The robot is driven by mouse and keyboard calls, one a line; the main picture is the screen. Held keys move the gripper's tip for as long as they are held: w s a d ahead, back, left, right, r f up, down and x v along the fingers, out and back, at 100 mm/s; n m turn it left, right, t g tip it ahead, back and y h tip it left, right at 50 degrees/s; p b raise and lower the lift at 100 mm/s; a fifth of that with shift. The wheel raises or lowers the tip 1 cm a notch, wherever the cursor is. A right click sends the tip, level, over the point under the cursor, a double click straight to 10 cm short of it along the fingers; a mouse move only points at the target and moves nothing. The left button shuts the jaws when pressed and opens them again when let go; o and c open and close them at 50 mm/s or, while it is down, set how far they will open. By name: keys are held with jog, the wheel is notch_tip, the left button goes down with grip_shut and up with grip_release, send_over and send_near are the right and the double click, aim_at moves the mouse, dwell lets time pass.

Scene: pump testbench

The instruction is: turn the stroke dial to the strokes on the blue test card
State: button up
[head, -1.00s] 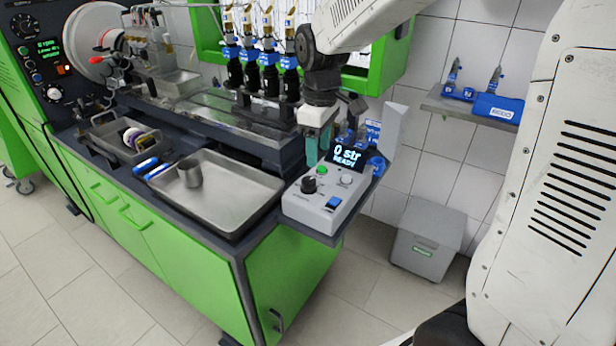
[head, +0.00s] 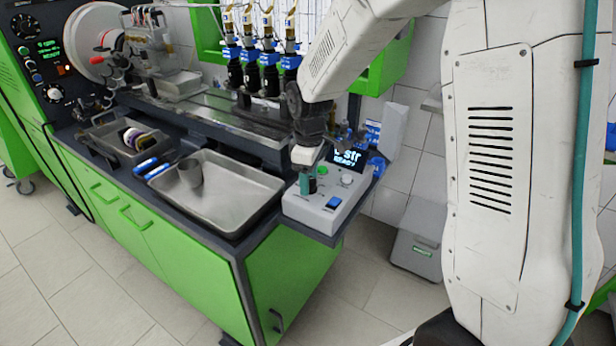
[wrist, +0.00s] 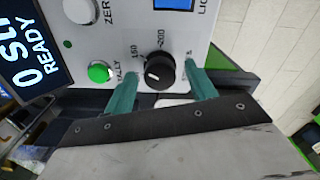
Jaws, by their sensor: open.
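In the head view my gripper (head: 308,184) is over the box's left part and largely hides the dial. The display (wrist: 30,58) reads "0 str READY". A small blue card with white print (head: 373,131) stands behind the box; its text is too small to read.
A green button (wrist: 98,72) is close to one finger. A steel tray (head: 226,208) with a metal cup (head: 190,172) lies left of the box.

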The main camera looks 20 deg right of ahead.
jog(key=shift+c, duration=0.4)
jog(key=c, duration=0.9)
jog(key=shift+a, duration=0.15)
jog(key=shift+s, duration=0.1)
jog(key=shift+m, duration=0.5)
jog(key=m, duration=0.4)
jog(key=shift+m, duration=0.4)
jog(key=m, duration=0.6)
jog(key=shift+s, duration=0.1)
